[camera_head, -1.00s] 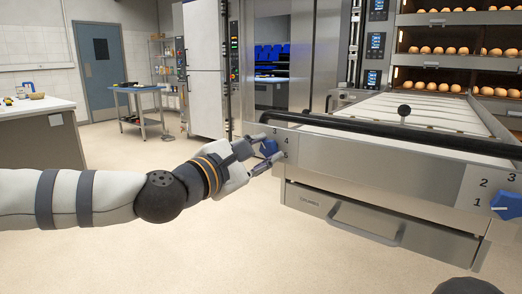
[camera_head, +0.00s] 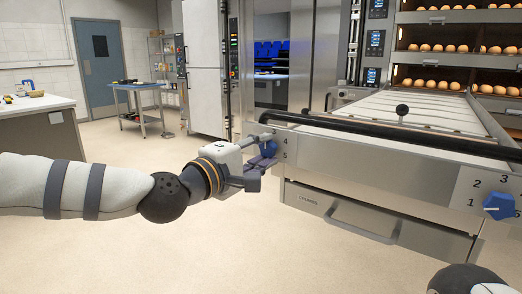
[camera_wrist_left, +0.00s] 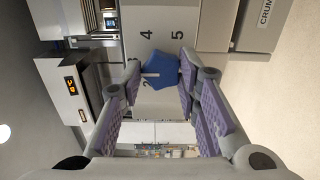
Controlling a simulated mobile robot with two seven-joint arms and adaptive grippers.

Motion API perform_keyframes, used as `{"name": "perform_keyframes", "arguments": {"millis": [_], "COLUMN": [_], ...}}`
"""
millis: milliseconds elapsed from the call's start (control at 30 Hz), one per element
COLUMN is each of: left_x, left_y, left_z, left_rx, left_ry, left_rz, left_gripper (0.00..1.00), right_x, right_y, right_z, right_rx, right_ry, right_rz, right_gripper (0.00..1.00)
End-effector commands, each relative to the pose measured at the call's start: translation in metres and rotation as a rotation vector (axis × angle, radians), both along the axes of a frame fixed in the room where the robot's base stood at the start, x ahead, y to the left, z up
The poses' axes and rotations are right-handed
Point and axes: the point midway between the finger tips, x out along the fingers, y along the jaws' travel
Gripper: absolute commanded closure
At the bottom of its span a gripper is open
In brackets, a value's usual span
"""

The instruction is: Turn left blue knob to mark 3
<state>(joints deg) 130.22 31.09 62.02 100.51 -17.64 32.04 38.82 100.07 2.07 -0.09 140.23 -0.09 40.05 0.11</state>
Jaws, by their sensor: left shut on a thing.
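The left blue knob (camera_head: 268,148) sits on the left end of the steel front panel, with marks 4 and 5 visible to its right. My left gripper (camera_head: 265,158) is shut on it, one finger above and one below. In the left wrist view the knob (camera_wrist_left: 168,72) is between the tips of the two purple-padded fingers. Its white pointer line points to the left of that picture, toward one finger. Marks 4 and 5 show above it there. Mark 3 is not clearly readable. My right gripper is out of view.
A second blue knob (camera_head: 498,206) is at the right end of the panel. A black bar (camera_head: 400,135) runs along the panel's top. A drawer handle (camera_head: 362,224) sticks out below. The floor (camera_head: 240,245) in front is clear.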

Motion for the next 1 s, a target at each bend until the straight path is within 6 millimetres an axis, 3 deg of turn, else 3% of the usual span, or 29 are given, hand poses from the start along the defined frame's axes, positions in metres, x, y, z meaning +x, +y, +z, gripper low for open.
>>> {"name": "perform_keyframes", "arguments": {"millis": [533, 567, 633, 1000], "left_x": [0.0001, 0.0001, 0.0001, -0.0075], "left_y": [0.0000, 0.0000, 0.0000, 0.0062], "left_z": [0.0002, 0.0002, 0.0002, 0.0002], "left_rx": [0.016, 0.016, 0.016, 0.015], "left_ry": [-0.013, -0.013, -0.012, -0.011], "left_rz": [0.000, 0.001, 0.000, 0.000], "left_gripper": [0.98, 0.63, 0.50, 0.50], "right_x": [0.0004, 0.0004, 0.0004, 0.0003], "right_y": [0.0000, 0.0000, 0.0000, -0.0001], "right_z": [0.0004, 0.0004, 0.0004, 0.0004], "right_rx": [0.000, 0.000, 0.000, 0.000], "right_ry": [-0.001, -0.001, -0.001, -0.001], "right_rz": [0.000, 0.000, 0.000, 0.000], "right_gripper": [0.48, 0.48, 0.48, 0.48]}}
